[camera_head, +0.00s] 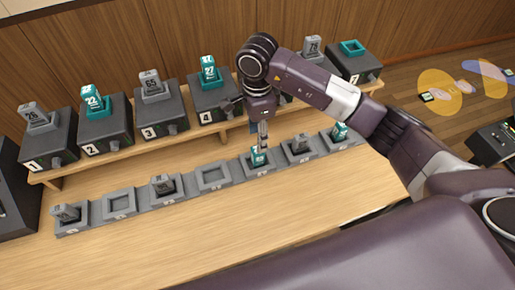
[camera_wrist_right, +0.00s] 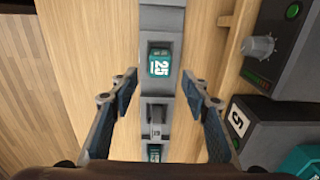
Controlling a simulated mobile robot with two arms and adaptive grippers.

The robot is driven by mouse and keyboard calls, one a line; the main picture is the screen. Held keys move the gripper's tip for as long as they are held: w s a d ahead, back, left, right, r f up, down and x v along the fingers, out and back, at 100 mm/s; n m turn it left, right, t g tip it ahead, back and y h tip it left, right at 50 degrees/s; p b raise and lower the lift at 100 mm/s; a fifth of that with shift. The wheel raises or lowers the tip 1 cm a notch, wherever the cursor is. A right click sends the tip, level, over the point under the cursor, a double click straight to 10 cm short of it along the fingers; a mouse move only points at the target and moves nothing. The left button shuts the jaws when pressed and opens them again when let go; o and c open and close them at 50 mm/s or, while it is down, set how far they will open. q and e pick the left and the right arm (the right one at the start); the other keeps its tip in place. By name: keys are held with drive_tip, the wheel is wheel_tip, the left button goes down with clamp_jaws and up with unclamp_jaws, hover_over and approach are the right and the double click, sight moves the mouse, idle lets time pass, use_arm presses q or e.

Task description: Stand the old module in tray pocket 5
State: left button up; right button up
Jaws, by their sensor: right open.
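The tray (camera_head: 133,214) is a long grey strip with a row of pockets. A teal module marked 25 (camera_wrist_right: 159,62) sits in the fifth pocket from the left; it also shows in the head view (camera_head: 258,158). My right gripper (camera_head: 262,140) is above that pocket. In the right wrist view its two fingers (camera_wrist_right: 160,87) are spread wide, with clear gaps on both sides of the module's column and nothing between them. Whether the module is fully seated is hard to tell. My left gripper is not in view.
Several numbered consoles stand on a wooden shelf behind the tray, among them console 4 (camera_head: 212,102). Tray pocket 2 (camera_head: 119,204) and pocket 4 (camera_head: 211,176) are empty. A grey module (camera_head: 300,143) and a teal one (camera_head: 339,131) stand right of the gripper. The table's front is clear.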

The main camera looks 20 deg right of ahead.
drive_tip(key=shift+r+b, duration=0.3)
drive_tip(key=shift+r, duration=1.65)
